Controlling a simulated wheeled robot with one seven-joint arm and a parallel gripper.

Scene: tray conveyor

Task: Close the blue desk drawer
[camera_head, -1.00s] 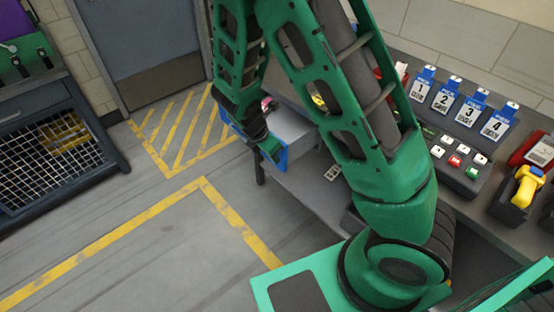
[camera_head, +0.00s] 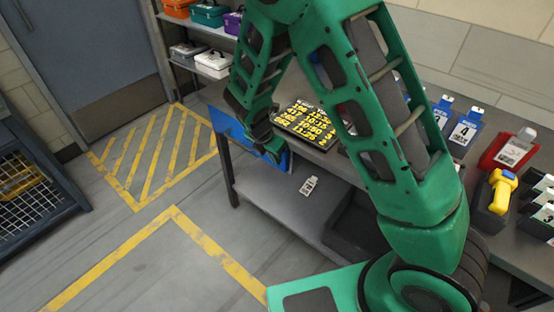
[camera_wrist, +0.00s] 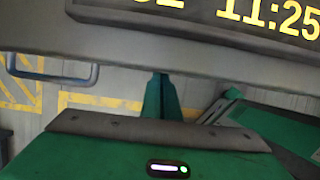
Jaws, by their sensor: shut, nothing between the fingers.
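The blue desk drawer (camera_head: 228,127) shows in the head view as a blue front under the left end of the grey desk. Its front sits close under the desk edge and no open interior shows; a small remaining gap cannot be ruled out. My gripper (camera_head: 274,152) is at the right part of this front, shut and empty. Whether it touches the front is unclear. In the wrist view my gripper (camera_wrist: 162,97) shows as narrow green fingers below the desk edge. A dark loop that looks like the drawer handle (camera_wrist: 50,78) is left of them.
A black board with yellow figures (camera_head: 308,122) lies on the desk top (camera_head: 212,94). A white tag (camera_head: 309,186) lies on the lower shelf. A shelf with coloured boxes (camera_head: 208,15) stands behind. The floor with yellow markings (camera_head: 150,240) is clear at left.

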